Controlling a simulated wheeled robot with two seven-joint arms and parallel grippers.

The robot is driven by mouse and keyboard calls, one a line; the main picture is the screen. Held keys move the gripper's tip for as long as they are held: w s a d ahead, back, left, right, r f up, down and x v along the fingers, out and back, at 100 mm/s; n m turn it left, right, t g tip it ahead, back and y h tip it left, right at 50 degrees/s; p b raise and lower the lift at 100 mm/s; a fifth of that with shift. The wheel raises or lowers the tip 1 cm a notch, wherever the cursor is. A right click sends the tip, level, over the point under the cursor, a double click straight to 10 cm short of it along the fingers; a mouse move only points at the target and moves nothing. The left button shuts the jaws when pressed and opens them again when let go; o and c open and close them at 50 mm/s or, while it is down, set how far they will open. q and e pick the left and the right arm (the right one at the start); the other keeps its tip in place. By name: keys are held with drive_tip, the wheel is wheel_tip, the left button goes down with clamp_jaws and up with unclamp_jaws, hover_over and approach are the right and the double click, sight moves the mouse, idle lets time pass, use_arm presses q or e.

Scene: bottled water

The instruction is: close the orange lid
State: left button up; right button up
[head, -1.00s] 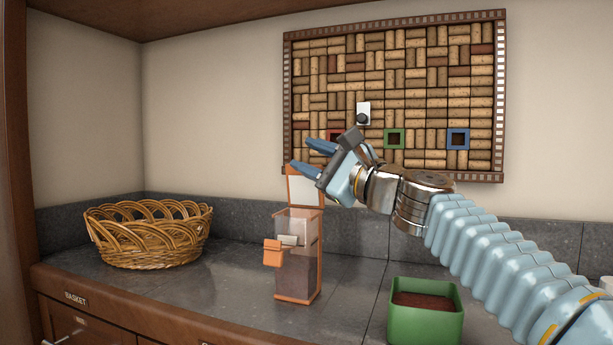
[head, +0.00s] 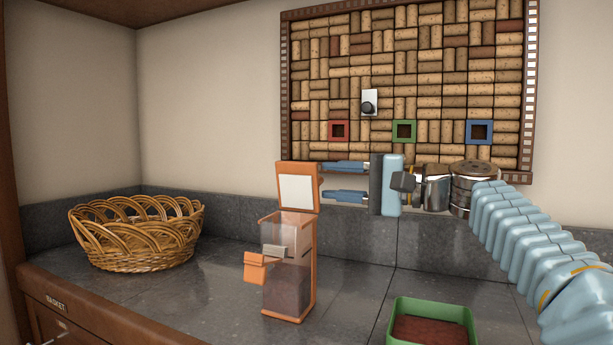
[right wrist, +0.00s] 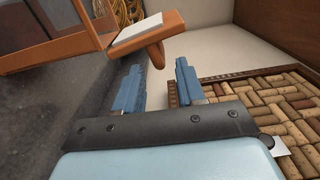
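The orange lid (head: 297,187) stands raised, roughly upright, at the top of a clear container (head: 288,275) with an orange frame and dark contents. The lid's inner face carries a white panel. My right gripper (head: 325,181) is beside and partly behind the lid, to its right, with its two blue fingers spread apart and nothing between them. In the right wrist view, the lid (right wrist: 150,32) is just beyond the open fingers (right wrist: 158,88). I cannot tell whether a finger touches it. My left gripper is not in view.
A wicker basket (head: 137,232) stands on the grey counter at left. A green bin (head: 432,305) with dark contents is at front right. A cork board (head: 410,85) with coloured square frames hangs on the wall behind. The counter between basket and container is clear.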

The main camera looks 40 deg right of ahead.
sight(306, 178)
drive_tip(key=x, duration=0.6)
drive_tip(key=shift+p, duration=0.4)
